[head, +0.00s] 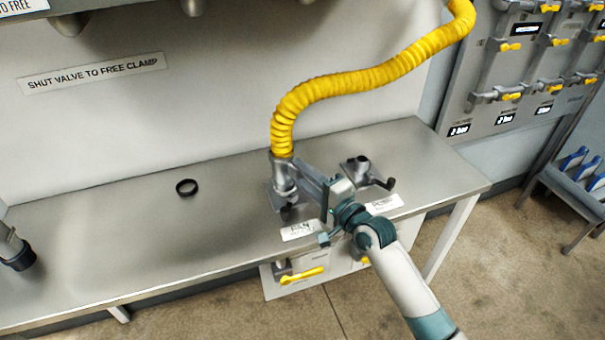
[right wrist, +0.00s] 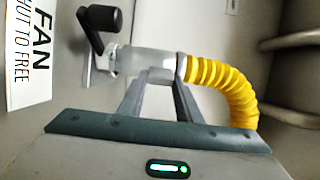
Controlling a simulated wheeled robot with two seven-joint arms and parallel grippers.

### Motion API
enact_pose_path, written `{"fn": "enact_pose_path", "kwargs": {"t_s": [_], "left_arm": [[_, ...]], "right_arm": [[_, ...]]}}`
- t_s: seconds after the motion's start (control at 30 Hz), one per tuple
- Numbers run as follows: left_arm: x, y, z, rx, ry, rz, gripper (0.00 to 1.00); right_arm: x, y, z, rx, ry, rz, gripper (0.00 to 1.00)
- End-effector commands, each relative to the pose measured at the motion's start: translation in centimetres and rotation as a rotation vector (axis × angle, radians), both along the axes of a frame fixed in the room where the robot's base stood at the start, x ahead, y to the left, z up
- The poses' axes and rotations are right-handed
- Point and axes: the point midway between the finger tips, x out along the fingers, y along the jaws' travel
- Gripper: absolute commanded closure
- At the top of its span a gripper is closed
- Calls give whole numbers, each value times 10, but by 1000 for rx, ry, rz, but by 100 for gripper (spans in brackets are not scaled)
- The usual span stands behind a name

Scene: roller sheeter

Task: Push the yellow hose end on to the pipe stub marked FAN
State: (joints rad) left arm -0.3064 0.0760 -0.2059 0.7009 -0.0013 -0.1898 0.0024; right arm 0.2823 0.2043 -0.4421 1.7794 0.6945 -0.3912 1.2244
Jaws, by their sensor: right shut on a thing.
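The yellow hose (head: 350,82) hangs from the upper right and bends down to its grey end cuff (head: 284,178). My right gripper (head: 296,172) is shut on this cuff; in the right wrist view its fingers (right wrist: 160,85) reach the cuff (right wrist: 150,62). The cuff stands upright over the stub with the FAN card (head: 299,231) in front. The wrist view shows the FAN card (right wrist: 30,55) beside it, a black clamp lever (right wrist: 102,17) and the base plate (right wrist: 95,65). The cuff lines up with the stub and meets it; how deep it sits I cannot tell. My left gripper is not in view.
A second stub (head: 361,166) with a black lever stands to the right on the steel bench (head: 130,230). A loose black ring (head: 186,187) lies left. A grey pipe with a black end (head: 14,250) is at the left edge. Yellow valve handles (head: 302,275) are below the bench front.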

Motion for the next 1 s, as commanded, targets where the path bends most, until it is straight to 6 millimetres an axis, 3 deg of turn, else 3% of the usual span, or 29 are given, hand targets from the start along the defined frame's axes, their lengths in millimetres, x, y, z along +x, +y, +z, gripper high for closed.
{"fn": "enact_pose_path", "kwargs": {"t_s": [1.0], "left_arm": [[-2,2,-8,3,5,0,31]], "right_arm": [[0,0,-10,2,-3,-1,100]]}}
